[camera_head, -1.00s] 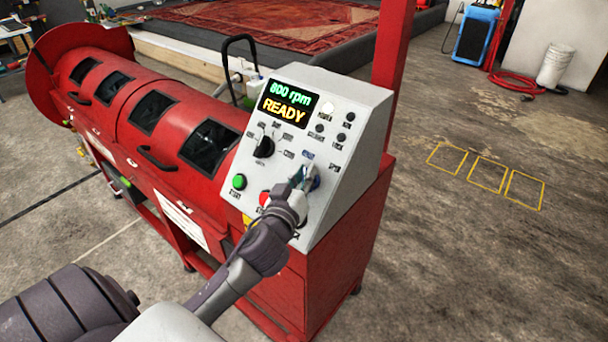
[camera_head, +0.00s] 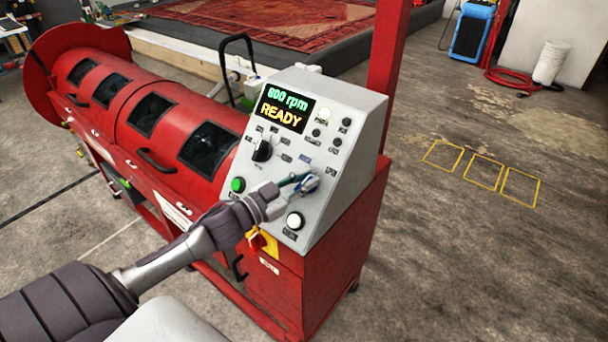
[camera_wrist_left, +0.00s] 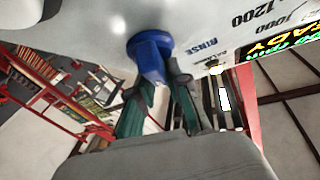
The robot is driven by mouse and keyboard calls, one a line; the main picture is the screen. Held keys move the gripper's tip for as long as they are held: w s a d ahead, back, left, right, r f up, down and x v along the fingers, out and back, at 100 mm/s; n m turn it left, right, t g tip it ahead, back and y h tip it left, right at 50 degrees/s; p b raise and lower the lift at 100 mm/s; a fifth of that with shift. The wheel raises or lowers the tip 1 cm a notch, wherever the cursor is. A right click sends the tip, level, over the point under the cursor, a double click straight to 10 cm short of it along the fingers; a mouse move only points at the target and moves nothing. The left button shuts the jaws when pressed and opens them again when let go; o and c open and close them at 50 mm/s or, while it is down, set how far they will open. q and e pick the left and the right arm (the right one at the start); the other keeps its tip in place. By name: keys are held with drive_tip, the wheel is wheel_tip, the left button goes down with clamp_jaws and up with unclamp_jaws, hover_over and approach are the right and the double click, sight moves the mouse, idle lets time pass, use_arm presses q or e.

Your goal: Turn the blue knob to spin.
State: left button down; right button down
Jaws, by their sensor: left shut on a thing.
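The blue knob (camera_wrist_left: 150,48) shows in the left wrist view on the white control panel, near the word RINSE. My left gripper (camera_wrist_left: 162,84) is shut on its protruding grip, with green-padded fingers at either side. In the head view my left gripper (camera_head: 303,185) reaches the sloped control panel (camera_head: 345,130) from the left and mostly hides the knob. The display (camera_head: 284,106) reads READY under an rpm figure. My right gripper is not in view.
A black selector knob (camera_head: 262,150), a green button (camera_head: 238,185) and a white button (camera_head: 295,221) sit close around my gripper. The red drum machine (camera_head: 165,165) stretches to the left. Floor with yellow outlines (camera_head: 483,173) is clear at right.

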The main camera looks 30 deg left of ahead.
use_arm(q)
drive_tip(key=shift+s+f+m+g+h+p, duration=0.15)
drive_tip(key=shift+f+m+g+h+p, duration=0.3)
drive_tip(key=shift+m+g+h, duration=0.6)
drive_tip(key=shift+f+m+t, duration=0.1)
drive_tip(key=shift+m+t, duration=0.25)
drive_tip(key=c, duration=1.1)
unclamp_jaws()
drive_tip(key=shift+d, duration=0.1)
drive_tip(key=shift+w+a, duration=0.2)
drive_tip(key=shift+w, duration=0.05)
drive_tip(key=shift+s+r, duration=0.2)
drive_tip(key=shift+s, duration=0.4)
drive_tip(key=v, duration=1.1)
drive_tip(key=shift+a, duration=0.15)
drive_tip(key=shift+w+f, duration=0.1)
